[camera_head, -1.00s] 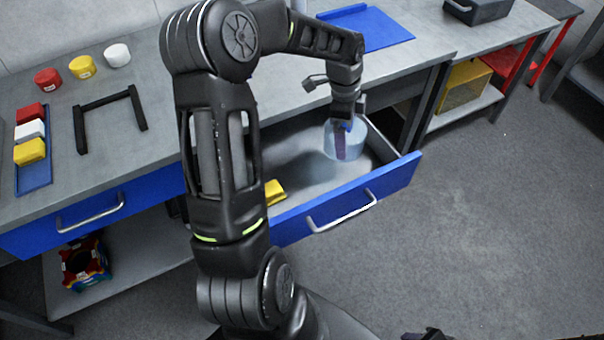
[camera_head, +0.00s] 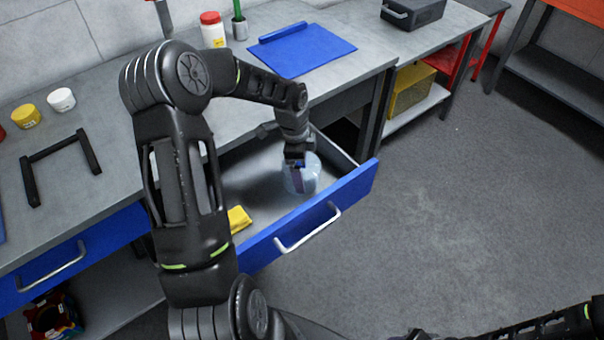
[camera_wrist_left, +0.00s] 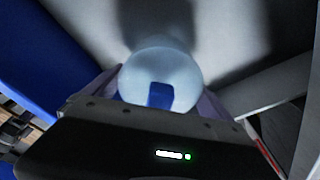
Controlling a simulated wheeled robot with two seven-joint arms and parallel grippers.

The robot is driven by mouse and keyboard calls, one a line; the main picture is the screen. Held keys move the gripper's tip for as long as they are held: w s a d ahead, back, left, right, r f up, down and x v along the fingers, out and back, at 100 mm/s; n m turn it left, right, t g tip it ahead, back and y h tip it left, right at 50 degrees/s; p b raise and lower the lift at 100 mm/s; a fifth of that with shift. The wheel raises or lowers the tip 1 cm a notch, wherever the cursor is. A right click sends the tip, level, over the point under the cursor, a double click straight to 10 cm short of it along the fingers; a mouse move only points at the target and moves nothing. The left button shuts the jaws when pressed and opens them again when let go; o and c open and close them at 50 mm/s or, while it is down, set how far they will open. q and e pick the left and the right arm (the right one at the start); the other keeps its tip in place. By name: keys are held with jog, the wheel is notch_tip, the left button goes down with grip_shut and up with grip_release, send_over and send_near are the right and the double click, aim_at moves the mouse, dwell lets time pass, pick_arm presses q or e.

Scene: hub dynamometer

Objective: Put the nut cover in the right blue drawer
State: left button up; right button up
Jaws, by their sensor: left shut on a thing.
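The nut cover (camera_head: 309,178) is a pale, see-through blue, rounded piece. My left gripper (camera_head: 298,175) is shut on it and holds it inside the open right blue drawer (camera_head: 318,218), towards its right end. In the left wrist view the nut cover (camera_wrist_left: 160,68) sits between the two purplish fingers, with a blue patch on its near side. The grey drawer floor shows behind it; I cannot tell if it touches that floor. A dark end of my right arm (camera_head: 428,334) just shows at the bottom edge; its fingers cannot be made out.
A yellow piece (camera_head: 238,219) lies in the drawer's left part. The left blue drawer (camera_head: 75,262) is shut. On the bench stand a black frame (camera_head: 60,160), yellow and white jars, a red-lidded bottle (camera_head: 212,30) and a blue board (camera_head: 305,50). The floor at right is clear.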

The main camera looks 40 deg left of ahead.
pick_arm(q)
jog(key=shift+f, duration=1.4)
jog(key=shift+f, duration=0.2)
jog(key=o, duration=1)
jog(key=shift+o, duration=0.2)
jog(key=shift+r, duration=0.1)
jog(key=r, duration=0.4)
jog(key=a+r, duration=0.1)
jog(key=r, duration=0.7)
jog(key=shift+s+a+r, duration=0.1)
jog(key=shift+s+a, duration=0.05)
jog(key=shift+s, duration=0.25)
